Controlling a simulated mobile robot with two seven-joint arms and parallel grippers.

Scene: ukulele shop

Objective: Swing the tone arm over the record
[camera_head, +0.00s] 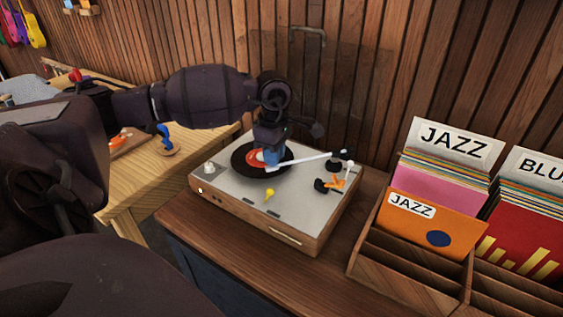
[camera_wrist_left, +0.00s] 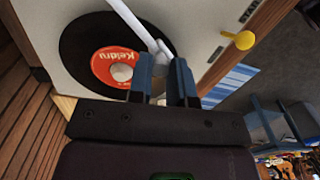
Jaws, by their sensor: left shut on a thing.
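The turntable (camera_head: 230,192) is a wooden box with a pale grey top. A black record (camera_head: 276,171) with a red-orange label (camera_head: 252,157) lies on it; the wrist view also shows the record (camera_wrist_left: 75,45). The white tone arm (camera_head: 312,160) runs from its pivot at the right across to the record, and its free end is over the disc. My left gripper (camera_head: 266,164) is shut on that free end. In the left wrist view the tone arm (camera_wrist_left: 137,22) enters between the blue fingertips. Whether the needle touches the record cannot be told. My right gripper is not in view.
A yellow knob (camera_head: 269,194) and an orange-and-black part (camera_head: 328,184) stand on the deck. A wooden crate (camera_head: 400,272) of records stands to the right. A light wooden table (camera_head: 145,195) is at the left. The slatted wall is close behind.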

